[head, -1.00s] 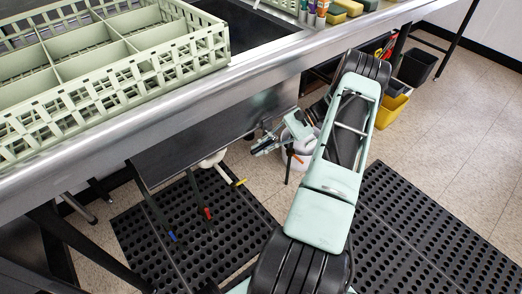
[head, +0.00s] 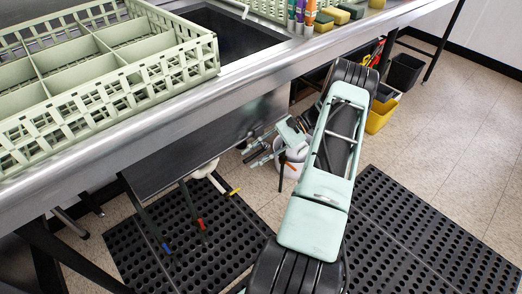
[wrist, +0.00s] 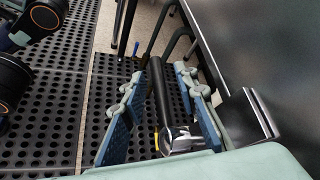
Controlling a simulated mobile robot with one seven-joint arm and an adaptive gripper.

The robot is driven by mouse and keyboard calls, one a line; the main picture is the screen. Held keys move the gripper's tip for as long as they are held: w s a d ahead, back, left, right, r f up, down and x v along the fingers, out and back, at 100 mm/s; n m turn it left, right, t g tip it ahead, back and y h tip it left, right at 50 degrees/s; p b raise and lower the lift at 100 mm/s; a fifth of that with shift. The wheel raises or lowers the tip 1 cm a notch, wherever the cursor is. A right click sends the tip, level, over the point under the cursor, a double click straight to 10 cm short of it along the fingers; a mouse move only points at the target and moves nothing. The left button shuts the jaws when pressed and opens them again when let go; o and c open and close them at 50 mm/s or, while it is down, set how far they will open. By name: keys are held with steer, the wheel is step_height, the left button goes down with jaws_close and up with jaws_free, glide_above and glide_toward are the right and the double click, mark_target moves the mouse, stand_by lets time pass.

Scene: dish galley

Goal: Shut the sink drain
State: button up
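The sink basin (head: 232,33) shows in part behind the dish rack; its drain opening is hidden. In the wrist view a black bar (wrist: 161,95) with a chrome end (wrist: 183,138) appears between my fingers; it looks like a drain lever, but I cannot be sure. My gripper (wrist: 163,108) is open, one finger on either side of the bar, with visible gaps and no clear contact. In the head view my gripper (head: 258,152) is below the counter's front edge, partly hidden by my wrist.
A green dish rack (head: 110,75) stands on the steel counter (head: 150,130). Below are a white pipe (head: 205,169) and thin rods with red (head: 201,224) and blue (head: 167,248) ends. Perforated black mats (head: 420,235) cover the floor.

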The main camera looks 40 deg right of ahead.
steer(key=v, duration=1.1)
steer(key=shift+d+r, duration=0.15)
steer(key=shift+d, duration=0.15)
steer(key=shift+s, duration=0.1)
